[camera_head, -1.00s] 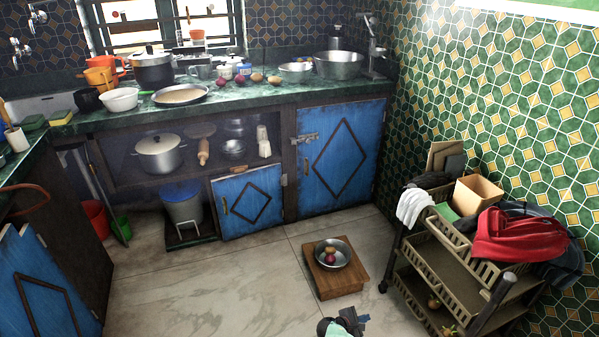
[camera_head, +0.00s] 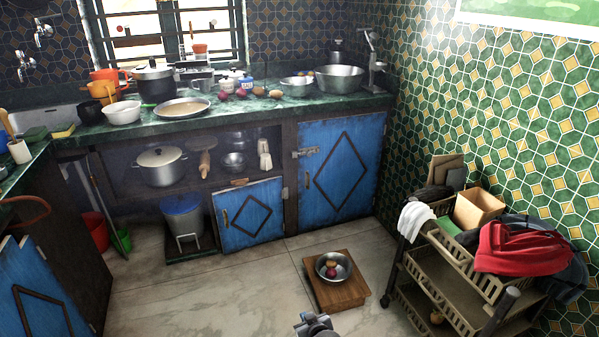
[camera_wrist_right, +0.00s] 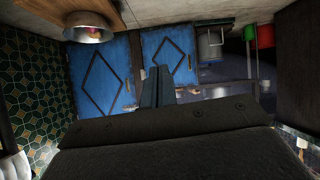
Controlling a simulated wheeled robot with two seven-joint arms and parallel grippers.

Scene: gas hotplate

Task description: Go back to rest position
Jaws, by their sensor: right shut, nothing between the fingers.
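My right gripper (camera_head: 312,320) shows at the bottom edge of the head view, small and partly cut off. In the right wrist view its two dark fingers (camera_wrist_right: 157,87) lie together, shut and empty. It is in front of and apart from a low wooden stool (camera_head: 340,295) on the floor. A metal bowl (camera_head: 345,264) with reddish round items in it sits on the stool. The bowl (camera_wrist_right: 88,30) also shows at the upper left of the right wrist view, which is upside down. My left gripper is not in view.
A tiered trolley (camera_head: 440,290) with a red cloth (camera_head: 520,250) stands at the right. Blue cabinets (camera_head: 340,170) sit below the green counter (camera_head: 230,112), which carries pots and bowls. The tiled floor (camera_head: 190,295) left of the stool is clear.

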